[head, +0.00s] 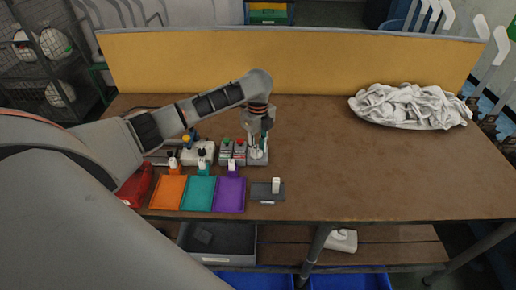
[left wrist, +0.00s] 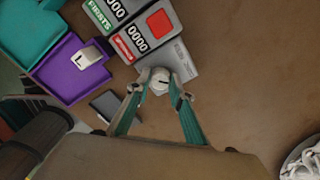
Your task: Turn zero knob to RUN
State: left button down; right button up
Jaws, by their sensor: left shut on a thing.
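The zero knob (left wrist: 159,80) is a small white round knob with a dark line across its top, lying nearly level in the left wrist view. It sits on a grey box (left wrist: 183,60) beside the red-labelled counter. My left gripper (left wrist: 160,88) points down over it with a fingertip on either side, shut on the knob. In the head view my left gripper (head: 257,142) is over the same grey box (head: 257,159) and largely hides the knob. The lettering on the grey box is too small to read. My right gripper is not in view.
Counters with green (left wrist: 112,8) and red (left wrist: 158,22) buttons, both showing zeros, stand beside the knob box. Orange (head: 168,193), teal (head: 198,194) and purple (head: 229,195) trays and a dark plate (head: 266,193) lie in front. A white sock pile (head: 410,105) is at right. The table centre is clear.

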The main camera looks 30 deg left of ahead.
pick_arm(q)
jog(key=n, duration=0.4)
jog(key=shift+n, duration=0.3)
jog(key=n, duration=0.4)
jog(key=shift+n, duration=0.3)
jog(key=n, duration=0.4)
jog(key=shift+n, duration=2.2)
jog(key=c, duration=1.8)
grip_release()
